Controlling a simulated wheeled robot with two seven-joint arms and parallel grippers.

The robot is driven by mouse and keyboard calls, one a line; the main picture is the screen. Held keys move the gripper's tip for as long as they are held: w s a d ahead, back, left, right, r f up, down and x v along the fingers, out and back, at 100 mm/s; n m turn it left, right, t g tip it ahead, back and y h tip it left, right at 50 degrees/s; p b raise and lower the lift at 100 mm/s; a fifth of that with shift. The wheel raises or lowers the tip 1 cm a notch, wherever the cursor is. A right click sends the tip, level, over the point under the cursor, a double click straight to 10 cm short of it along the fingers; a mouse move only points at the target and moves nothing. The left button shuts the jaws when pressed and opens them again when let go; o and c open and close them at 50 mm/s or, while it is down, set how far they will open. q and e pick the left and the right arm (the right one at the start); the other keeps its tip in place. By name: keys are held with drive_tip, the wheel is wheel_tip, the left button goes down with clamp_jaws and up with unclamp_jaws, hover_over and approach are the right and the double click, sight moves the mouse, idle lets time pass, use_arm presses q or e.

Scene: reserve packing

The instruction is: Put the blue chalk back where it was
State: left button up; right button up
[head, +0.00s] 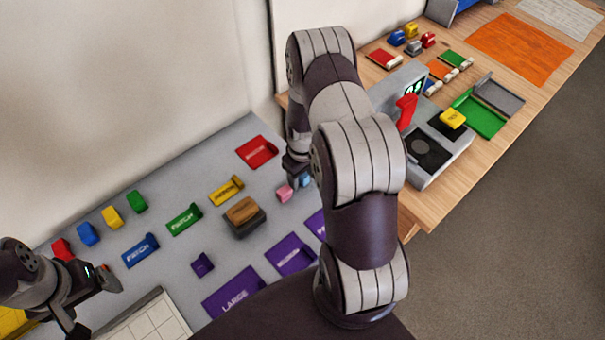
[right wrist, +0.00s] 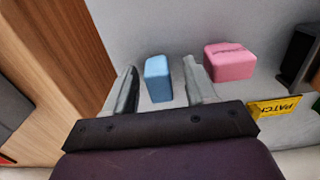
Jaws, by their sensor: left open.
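A light blue block, which looks like the blue chalk (right wrist: 158,79), stands on the grey surface in the right wrist view. It shows between the two fingers of my right gripper (right wrist: 161,64), with a gap on each side. My right gripper is open and not closed on it. In the head view the blue chalk (head: 304,181) is partly hidden by my right arm, below the right gripper (head: 297,168). A pink block (right wrist: 229,62) stands to its right in the wrist view. My left gripper (head: 97,288) is open and empty at the lower left of the head view.
Red, blue, yellow and green blocks (head: 112,216) stand in a row on the grey table (head: 165,205). Labelled coloured trays, a brown-topped block (head: 243,211) and purple pieces (head: 234,292) lie nearby. A wooden table (head: 480,125) with a grey machine (head: 437,150) is at right.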

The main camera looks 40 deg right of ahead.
drive_tip(key=shift+r, duration=0.1)
drive_tip(key=shift+w+d+r, duration=0.1)
drive_tip(key=shift+r, duration=0.2)
wheel_tip(320, 180, up, 12)
drive_tip(key=b, duration=0.2)
drive_tip(key=s+a+r, duration=0.2)
drive_tip(key=s+a, duration=0.3)
drive_tip(key=a, duration=0.2)
drive_tip(key=s+a+r+t, duration=0.1)
drive_tip(key=s+a+r, duration=0.2)
drive_tip(key=a, duration=0.4)
drive_tip(key=shift+s+a+r+m, duration=0.3)
drive_tip(key=shift+s+a+m, duration=0.1)
drive_tip(key=shift+s, duration=0.45)
drive_tip(key=shift+w+d, duration=0.1)
